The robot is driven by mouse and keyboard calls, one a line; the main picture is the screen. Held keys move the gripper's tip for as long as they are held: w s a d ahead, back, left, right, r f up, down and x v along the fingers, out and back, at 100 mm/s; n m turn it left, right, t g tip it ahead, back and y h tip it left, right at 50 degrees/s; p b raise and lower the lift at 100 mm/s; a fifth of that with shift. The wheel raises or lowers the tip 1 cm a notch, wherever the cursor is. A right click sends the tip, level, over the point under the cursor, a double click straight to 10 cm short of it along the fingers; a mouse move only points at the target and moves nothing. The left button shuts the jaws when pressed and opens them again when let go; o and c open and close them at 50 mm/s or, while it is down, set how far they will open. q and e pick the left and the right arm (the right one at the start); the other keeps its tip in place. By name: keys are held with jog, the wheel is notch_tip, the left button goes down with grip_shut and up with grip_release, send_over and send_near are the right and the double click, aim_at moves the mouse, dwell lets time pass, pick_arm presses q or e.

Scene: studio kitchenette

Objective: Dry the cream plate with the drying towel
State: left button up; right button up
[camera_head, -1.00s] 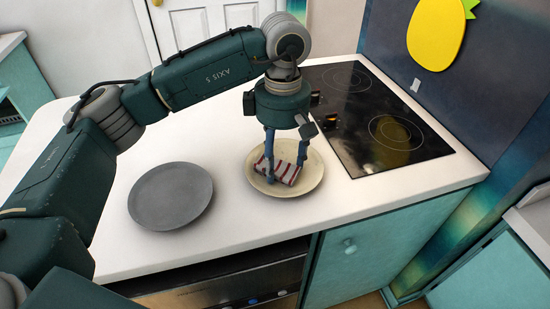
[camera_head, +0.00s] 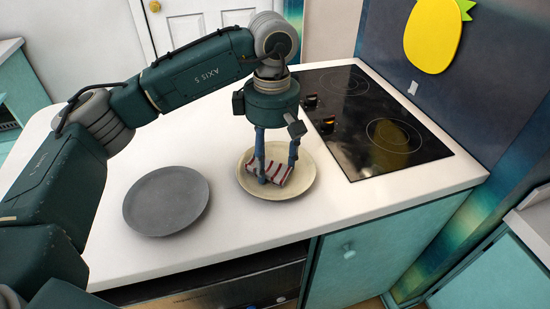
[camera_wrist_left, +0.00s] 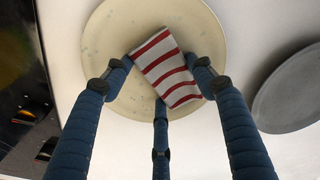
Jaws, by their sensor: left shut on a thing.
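The cream plate (camera_head: 305,185) lies flat on the white counter beside the stove. The drying towel (camera_head: 281,174), folded, with red and white stripes, is over the middle of the plate. My left gripper (camera_head: 275,176) points down above the plate, shut on the towel. In the left wrist view the towel (camera_wrist_left: 167,70) sits between the blue fingers, over the plate (camera_wrist_left: 107,50). A few faint pale spots show on the plate there. Part of the plate is hidden by the towel and fingers. My right gripper is not in view.
A grey plate (camera_head: 165,203) lies on the counter to the left of the cream plate. A black stove top (camera_head: 365,135) is to the right. The counter's front edge runs close to both plates.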

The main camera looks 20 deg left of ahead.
aim_at(278, 165)
pick_arm(q)
jog(key=shift+s+d, duration=0.25)
jog(key=shift+s, duration=0.1)
jog(key=shift+d+r, duration=0.1)
jog(key=shift+d, duration=0.45)
jog(key=shift+r+p, duration=0.45)
jog(key=shift+r, duration=0.45)
jog(key=shift+r+p, duration=0.8)
jog(key=shift+r, duration=0.5)
jog(key=shift+r+p, duration=0.7)
jog(key=shift+r, duration=0.55)
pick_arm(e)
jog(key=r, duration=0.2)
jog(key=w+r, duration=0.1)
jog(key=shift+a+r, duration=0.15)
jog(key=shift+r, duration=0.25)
